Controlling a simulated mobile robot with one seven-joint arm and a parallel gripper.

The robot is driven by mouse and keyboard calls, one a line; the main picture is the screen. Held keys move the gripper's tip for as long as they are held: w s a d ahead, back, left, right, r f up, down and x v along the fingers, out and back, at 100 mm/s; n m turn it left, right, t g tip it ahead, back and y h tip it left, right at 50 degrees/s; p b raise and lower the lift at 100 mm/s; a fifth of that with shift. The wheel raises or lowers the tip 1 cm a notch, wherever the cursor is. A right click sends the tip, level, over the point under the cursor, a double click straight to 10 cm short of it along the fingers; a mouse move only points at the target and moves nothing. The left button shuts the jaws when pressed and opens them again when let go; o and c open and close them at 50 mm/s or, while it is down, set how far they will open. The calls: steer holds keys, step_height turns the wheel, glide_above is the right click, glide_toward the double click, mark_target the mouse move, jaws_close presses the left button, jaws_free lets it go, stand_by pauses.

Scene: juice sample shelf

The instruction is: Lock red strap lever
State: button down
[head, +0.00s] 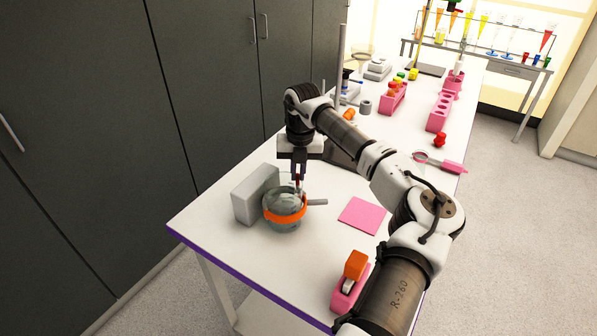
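A round grey-green glass-like vessel (281,222) stands on the near left part of the white table. An orange-red strap (284,214) runs around its middle. A short grey handle-like piece (317,202) sticks out on its right. My gripper (298,182) points down over the back right of the vessel's rim, and its fingertips are close to a small reddish part there. Whether this part is the strap's lever, and whether the fingers touch it, I cannot tell. The finger gap is too small to judge.
A grey block (247,199) stands against the vessel's left side. A pink square mat (362,215) lies to the right. A pink tape dispenser (349,284) stands at the near edge. Pink racks (439,112) and other lab items stand farther back.

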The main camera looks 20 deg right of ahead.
steer(key=n+b, duration=0.1)
steer(key=n, duration=0.1)
steer(key=a+n+b, duration=0.1)
steer(key=n, duration=0.1)
steer(key=shift+w+a+n+b, duration=0.15)
steer(key=shift+a+n+b, duration=0.05)
steer(key=shift+n+b, duration=0.15)
steer(key=n, duration=0.1)
steer(key=a+n+b, duration=0.1)
steer(key=n, duration=0.3)
steer(key=shift+s+a+g+b, duration=0.25)
steer(key=shift+a+g+b, duration=0.05)
steer(key=shift+a+b, duration=0.1)
steer(key=shift+n, duration=0.25)
steer(key=c, duration=1.5)
jaws_free()
steer(key=shift+a, duration=0.1)
